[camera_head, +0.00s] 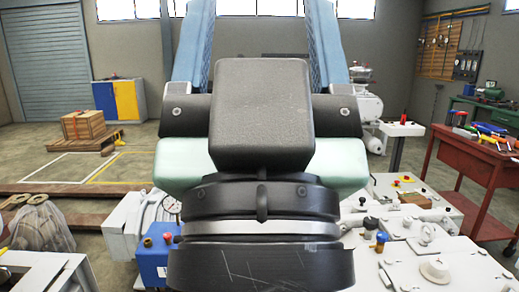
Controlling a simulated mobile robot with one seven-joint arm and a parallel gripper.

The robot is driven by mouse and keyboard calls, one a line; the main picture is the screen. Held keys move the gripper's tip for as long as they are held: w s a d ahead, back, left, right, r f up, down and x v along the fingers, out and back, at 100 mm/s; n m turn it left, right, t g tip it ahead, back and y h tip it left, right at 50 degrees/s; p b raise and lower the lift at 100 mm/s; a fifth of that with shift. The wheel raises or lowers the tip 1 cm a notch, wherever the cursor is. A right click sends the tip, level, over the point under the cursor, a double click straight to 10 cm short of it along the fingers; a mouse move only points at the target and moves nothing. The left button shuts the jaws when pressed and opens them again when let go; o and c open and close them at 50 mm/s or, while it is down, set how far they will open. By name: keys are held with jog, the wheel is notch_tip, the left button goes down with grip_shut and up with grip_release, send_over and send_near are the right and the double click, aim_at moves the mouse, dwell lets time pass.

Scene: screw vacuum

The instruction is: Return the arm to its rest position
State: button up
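A large black, pale green and blue body fills the middle of the head view and appears to be my own arm, seen very close. Two blue links rise from it and run out of the top of the picture. My gripper cannot be made out, so I cannot see whether it holds anything. The arm hides the middle of the room and part of the white worktop (455,262) behind it.
A red cart (480,165) with tools stands beyond. At left are a blue box (153,262), a plastic bag (38,230) and open floor.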

notch_tip(320, 180, up, 14)
jog(key=p, duration=1.1)
jog(key=shift+f, duration=0.15)
jog(key=shift+w, duration=0.1)
